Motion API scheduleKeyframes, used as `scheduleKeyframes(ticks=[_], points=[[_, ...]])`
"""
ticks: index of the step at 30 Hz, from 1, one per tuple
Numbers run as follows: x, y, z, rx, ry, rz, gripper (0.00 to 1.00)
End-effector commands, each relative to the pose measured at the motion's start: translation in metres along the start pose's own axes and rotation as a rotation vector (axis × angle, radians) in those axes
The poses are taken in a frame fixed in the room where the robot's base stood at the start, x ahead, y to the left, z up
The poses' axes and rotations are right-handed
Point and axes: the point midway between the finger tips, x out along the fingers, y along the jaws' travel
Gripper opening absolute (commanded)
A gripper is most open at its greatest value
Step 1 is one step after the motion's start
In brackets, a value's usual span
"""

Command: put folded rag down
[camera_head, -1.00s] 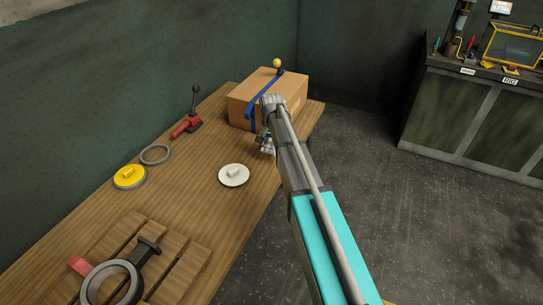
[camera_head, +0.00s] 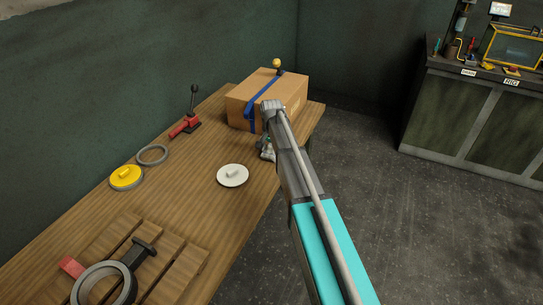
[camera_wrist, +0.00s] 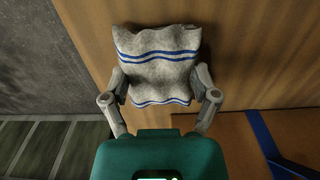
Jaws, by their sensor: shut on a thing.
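The folded rag (camera_wrist: 160,62) is light grey with blue stripes and fills the upper middle of the wrist view. My gripper (camera_wrist: 161,84) is shut on it, with one finger at each side of the rag. Below the rag is the wooden table top (camera_wrist: 245,60); I cannot tell whether the rag touches it. In the head view my gripper (camera_head: 266,149) is at the table's right edge, just in front of the cardboard box, partly hidden by my arm. The rag cannot be made out there.
A cardboard box (camera_head: 245,96) with a blue strap stands at the table's far end. A white disc (camera_head: 233,175), a grey ring (camera_head: 153,155), a yellow disc (camera_head: 125,177) and a red lever clamp (camera_head: 185,126) lie left of my gripper. A slatted wooden pallet (camera_head: 183,272) is at the near end.

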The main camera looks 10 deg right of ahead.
Motion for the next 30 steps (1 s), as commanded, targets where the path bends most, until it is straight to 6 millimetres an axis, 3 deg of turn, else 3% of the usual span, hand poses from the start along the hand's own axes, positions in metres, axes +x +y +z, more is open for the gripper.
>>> scheduleKeyframes(ticks=[18, 19, 22, 30], points=[[0.0095, -0.0001, 0.0002, 0.0, 0.0, 0.0, 0.39], [0.0093, -0.0001, 0.0002, 0.0, 0.0, 0.0, 0.79], [0.0084, -0.0001, 0.0001, 0.0, 0.0, 0.0, 0.98], [0.0084, -0.0007, 0.0006, -0.001, 0.0, 0.0, 1.0]])
